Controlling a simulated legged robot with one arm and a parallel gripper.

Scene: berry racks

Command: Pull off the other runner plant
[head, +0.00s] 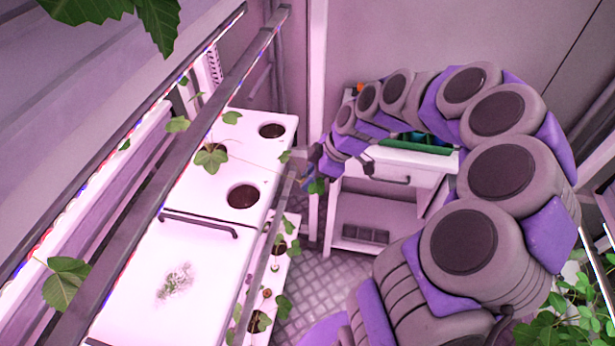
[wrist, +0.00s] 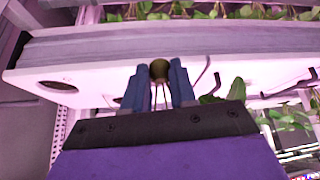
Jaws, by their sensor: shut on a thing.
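My gripper (head: 306,178) is at the end of my arm, beside the right edge of the white rack tray (head: 215,185). A small green leafy runner plant (head: 318,187) shows right at the gripper. In the wrist view, the two blue fingers of my gripper (wrist: 158,80) are shut on thin strands, with a green leaf (wrist: 236,90) to their right. A round brownish shape (wrist: 159,70) shows between the fingertips; I cannot tell whether it is a pot or a hole. Other leafy runners (head: 212,157) hang over the tray and rail.
A dark rail (head: 180,140) runs along the rack. A lower tray (head: 275,262) with plants lies beneath. A white cart (head: 385,190) with a green-edged top stands behind my arm. Leaves fill the lower right corner.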

